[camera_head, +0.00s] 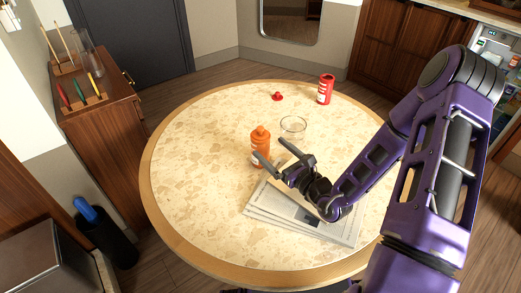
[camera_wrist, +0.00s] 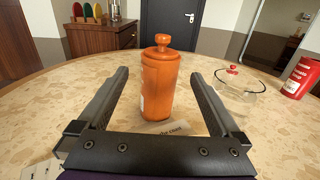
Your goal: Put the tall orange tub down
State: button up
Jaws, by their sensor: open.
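The tall orange tub (camera_head: 260,139) stands upright on the round table (camera_head: 190,170), at the far-left edge of the newspapers. It has a knobbed lid and a pale label. In the wrist view the orange tub (camera_wrist: 160,84) stands ahead of my gripper, roughly centred between the fingers. My gripper (camera_head: 285,153) is open and reaches in from the right; it also shows in the wrist view (camera_wrist: 157,80). A gap shows on each side of the tub, and the fingers do not appear to press on it. The tub's foot is partly hidden in the head view.
A clear glass bowl (camera_head: 293,125) stands just right of the tub. Newspapers (camera_head: 300,225) lie under my gripper. The table's left side is clear.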

aim_at(267, 145)
jog(key=x, duration=0.3)
jog(key=shift+w+a, duration=0.2)
jog(key=shift+w, duration=0.1)
jog(key=shift+r+b+x, duration=0.15)
jog(key=shift+b+x, duration=0.05)
jog(key=shift+x, duration=1.2)
jog(key=shift+r+b+x, duration=0.2)
jog(key=shift+x, duration=1.2)
grip_shut()
